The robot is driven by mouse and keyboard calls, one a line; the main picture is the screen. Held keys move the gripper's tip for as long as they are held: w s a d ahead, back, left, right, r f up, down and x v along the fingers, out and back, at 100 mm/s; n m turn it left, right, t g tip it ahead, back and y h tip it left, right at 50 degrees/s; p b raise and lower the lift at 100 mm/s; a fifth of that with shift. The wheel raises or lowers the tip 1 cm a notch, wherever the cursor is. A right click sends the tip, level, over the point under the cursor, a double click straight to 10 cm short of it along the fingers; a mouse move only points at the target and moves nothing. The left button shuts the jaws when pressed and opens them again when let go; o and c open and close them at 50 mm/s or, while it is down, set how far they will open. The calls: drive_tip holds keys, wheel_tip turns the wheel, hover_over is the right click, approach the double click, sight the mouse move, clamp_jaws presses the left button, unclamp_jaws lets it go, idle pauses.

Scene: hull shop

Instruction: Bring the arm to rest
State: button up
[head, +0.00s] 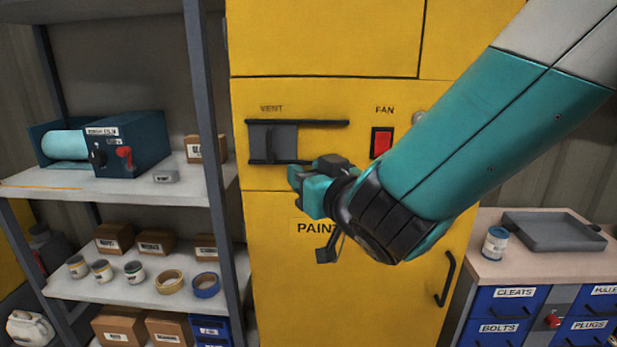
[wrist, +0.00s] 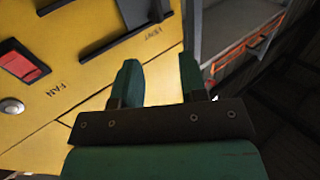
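My arm reaches in from the upper right of the head view. My gripper (head: 308,186) is in front of the yellow paint cabinet (head: 335,300), just right of and below the vent slide (head: 272,142). In the wrist view my gripper (wrist: 160,82) has its two green fingers apart with nothing between them. The vent slide's dark plate sits at the left of its rails. The red fan switch (head: 381,142) is right of the gripper and also shows in the wrist view (wrist: 22,62). Whether the gripper touches the cabinet cannot be told.
A metal shelf (head: 140,289) on the left holds boxes, cans, tape rolls and a blue dispenser (head: 135,140). On the right, a bench (head: 518,262) carries a grey tray (head: 555,232) and a small can (head: 495,243). A black handle (head: 446,280) sticks out of the cabinet.

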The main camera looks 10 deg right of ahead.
drive_tip(key=s+d+f+m+g+h, duration=0.2)
drive_tip(key=s+d+f+g+h, duration=0.15)
drive_tip(key=s+f+g, duration=0.3)
drive_tip(key=s+n+g+y, duration=0.2)
drive_tip(key=s+n+g, duration=0.3)
drive_tip(key=s+g, duration=0.5)
drive_tip(key=s, duration=0.9)
drive_tip(key=shift+r+n+g, duration=0.2)
drive_tip(key=shift+n+g, duration=0.15)
drive_tip(key=shift+n, duration=0.05)
drive_tip(key=shift+d, duration=0.1)
